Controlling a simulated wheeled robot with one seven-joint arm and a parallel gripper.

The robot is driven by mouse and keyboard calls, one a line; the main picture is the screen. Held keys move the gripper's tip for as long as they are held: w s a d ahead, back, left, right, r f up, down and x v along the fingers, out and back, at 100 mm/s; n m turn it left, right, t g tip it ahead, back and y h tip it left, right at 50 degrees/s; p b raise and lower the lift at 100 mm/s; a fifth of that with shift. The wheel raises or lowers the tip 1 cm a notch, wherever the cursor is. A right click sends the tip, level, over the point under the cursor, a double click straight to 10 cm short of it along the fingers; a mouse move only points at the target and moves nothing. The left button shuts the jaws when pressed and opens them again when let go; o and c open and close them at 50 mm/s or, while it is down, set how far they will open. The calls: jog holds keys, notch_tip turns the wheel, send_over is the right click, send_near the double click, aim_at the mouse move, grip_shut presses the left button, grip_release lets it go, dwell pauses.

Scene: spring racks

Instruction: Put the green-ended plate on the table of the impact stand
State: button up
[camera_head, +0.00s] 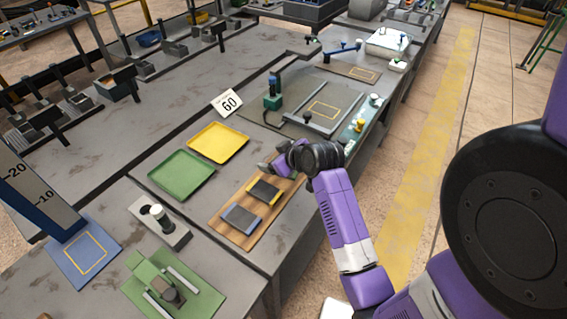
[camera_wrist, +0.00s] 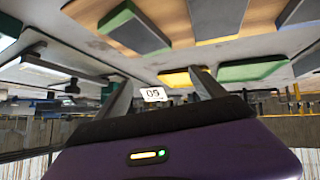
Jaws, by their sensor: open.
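A dark plate with a green end (camera_wrist: 133,28) shows at the top of the upside-down wrist view. In the head view I cannot make it out; my arm covers that end of the wooden board (camera_head: 218,224). My gripper (camera_head: 268,168) is open and empty over the board's far end, its fingers apart in the wrist view (camera_wrist: 160,82). A yellow-ended plate (camera_head: 263,190) and a blue-ended plate (camera_head: 242,218) lie on the board. A grey stand table with a yellow outline (camera_head: 323,109) is beyond; a blue pad (camera_head: 84,254) stands by a scale. No label names the impact stand.
A green tray (camera_head: 181,174) and a yellow tray (camera_head: 218,142) lie left of the board. A green fixture (camera_head: 172,288) and a grey block with a white knob (camera_head: 158,220) are at the near left.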

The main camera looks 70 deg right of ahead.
jog(key=s+d+n+g+y, duration=0.1)
jog(key=s+d+y, duration=0.1)
jog(key=shift+s+d+r+n+g+y+p, duration=0.1)
jog(key=shift+d+r+n+g+y+p, duration=0.05)
jog(key=shift+n+g+y+p, duration=0.2)
jog(key=s+n+y, duration=0.1)
jog(key=s+r+n+g+y, duration=0.1)
jog(key=s, duration=0.1)
jog(key=shift+s+d+r+g+y+p, duration=0.1)
jog(key=shift+s+g+y+p, duration=0.15)
jog(key=shift+p, duration=0.1)
jog(key=shift+s, duration=0.2)
jog(key=shift+w+f+n+y, duration=0.15)
jog(key=shift+w+f, duration=0.05)
jog(key=shift+f, duration=0.3)
jog(key=shift+w+f+n+y, duration=0.1)
jog(key=shift+w+f+y, duration=0.05)
jog(key=shift+f, duration=0.3)
jog(key=shift+w+p+x, duration=0.2)
jog(key=shift+p+x, duration=0.7)
jog(key=shift+x, duration=1.9)
jog(key=shift+r, duration=0.1)
jog(key=shift+c, duration=0.4)
jog(key=shift+d+r, duration=0.1)
grip_shut()
